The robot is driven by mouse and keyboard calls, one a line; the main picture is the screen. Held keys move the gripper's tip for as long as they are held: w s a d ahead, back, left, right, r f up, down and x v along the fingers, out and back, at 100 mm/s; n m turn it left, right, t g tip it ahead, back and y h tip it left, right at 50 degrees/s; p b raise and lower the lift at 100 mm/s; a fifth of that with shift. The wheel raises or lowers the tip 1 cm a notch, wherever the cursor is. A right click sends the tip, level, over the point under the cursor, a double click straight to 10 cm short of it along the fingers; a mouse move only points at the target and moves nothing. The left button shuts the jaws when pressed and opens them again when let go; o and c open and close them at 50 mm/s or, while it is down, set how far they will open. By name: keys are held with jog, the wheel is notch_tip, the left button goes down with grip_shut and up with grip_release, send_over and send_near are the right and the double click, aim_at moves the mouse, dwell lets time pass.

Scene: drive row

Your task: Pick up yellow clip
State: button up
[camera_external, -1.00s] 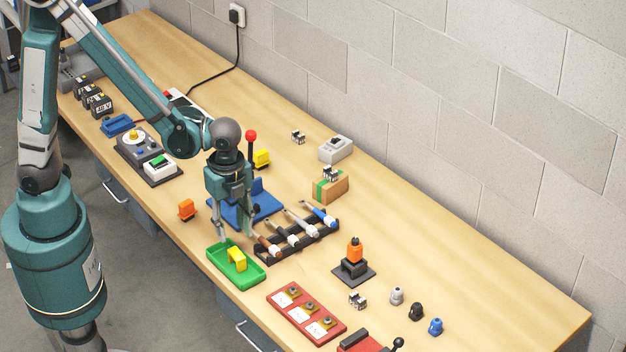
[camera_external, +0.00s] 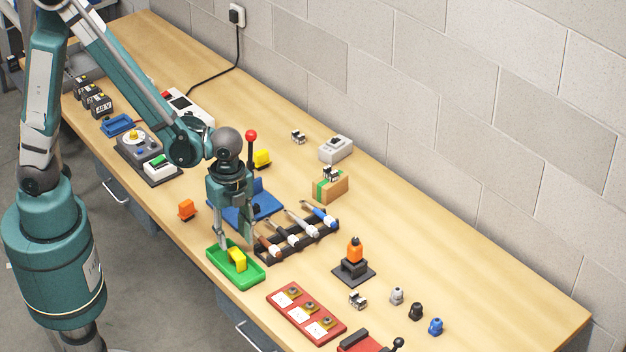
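A yellow clip-like piece (camera_external: 237,259) is in the green tray (camera_external: 255,279) near the front edge of the bench. My gripper (camera_external: 235,243) points down just above and behind this piece, over the tray's back part. Its two fingers are apart, with nothing seen between them. I cannot tell whether a fingertip touches the piece. An orange clip-like piece (camera_external: 186,209) lies on the bench left of the tray.
A black rack (camera_external: 263,257) with several tools stands close right of the tray. A blue fixture (camera_external: 268,205) and a red-knobbed lever (camera_external: 251,136) stand behind my gripper. A red panel (camera_external: 290,317) lies to the right front. The bench's back right is mostly clear.

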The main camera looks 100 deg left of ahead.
aim_at(236, 253)
jog(key=shift+f, duration=0.1)
dwell(0.3)
jog(key=shift+w+f, duration=0.1)
jog(key=shift+f, duration=2.4)
jog(key=c, duration=0.8)
